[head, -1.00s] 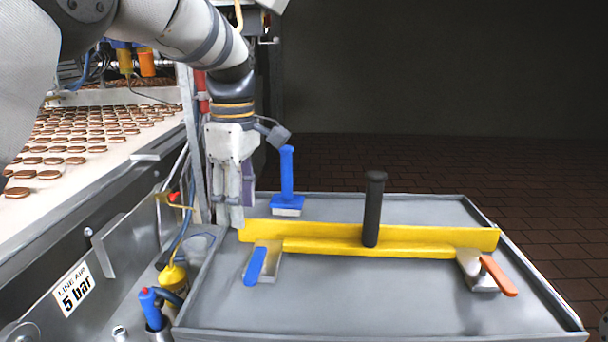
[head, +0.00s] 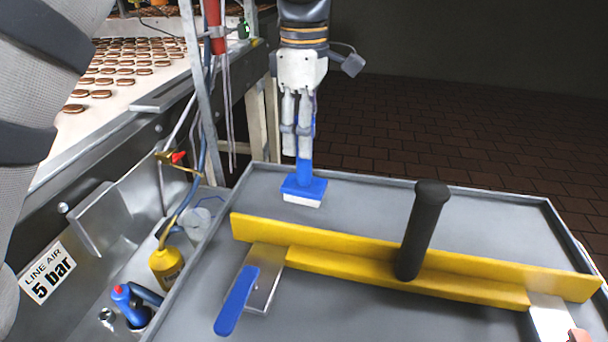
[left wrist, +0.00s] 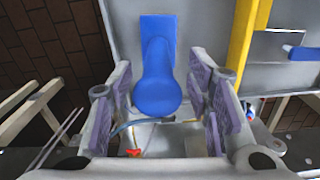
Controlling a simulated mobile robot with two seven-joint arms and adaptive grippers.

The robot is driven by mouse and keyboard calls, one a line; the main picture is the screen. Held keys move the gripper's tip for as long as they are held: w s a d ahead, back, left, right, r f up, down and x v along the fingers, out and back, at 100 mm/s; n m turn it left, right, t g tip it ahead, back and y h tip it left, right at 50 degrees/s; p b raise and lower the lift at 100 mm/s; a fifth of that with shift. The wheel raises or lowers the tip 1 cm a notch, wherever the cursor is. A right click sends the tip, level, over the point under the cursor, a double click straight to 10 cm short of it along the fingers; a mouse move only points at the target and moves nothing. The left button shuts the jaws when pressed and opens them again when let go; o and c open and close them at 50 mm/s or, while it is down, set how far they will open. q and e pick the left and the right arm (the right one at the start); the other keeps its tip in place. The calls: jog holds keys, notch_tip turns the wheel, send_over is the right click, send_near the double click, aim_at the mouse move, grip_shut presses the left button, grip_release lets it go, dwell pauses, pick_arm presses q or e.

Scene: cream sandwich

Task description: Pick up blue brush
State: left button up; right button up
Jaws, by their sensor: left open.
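The blue brush (head: 303,188) stands upright on the grey tray table (head: 365,192) near its back left corner, handle up and pale bristles down. My left gripper (head: 297,150) points down at the brush, with its fingers in front of the upper handle in the head view. In the left wrist view the brush (left wrist: 157,85) shows from above, its round handle end between the two open, purple-padded fingers (left wrist: 160,105). There are visible gaps on both sides of the handle. My right gripper is not in view.
A yellow squeegee (head: 330,257) with a black handle (head: 423,230) lies across the tray in front of the brush. A conveyor (head: 130,90) with cookies runs at left.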

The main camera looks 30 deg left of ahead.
aim_at(304, 161)
pick_arm(q)
notch_tip(304, 161, down, 3)
jog(key=shift+w, duration=0.1)
grip_shut()
jog(key=shift+r, duration=0.1)
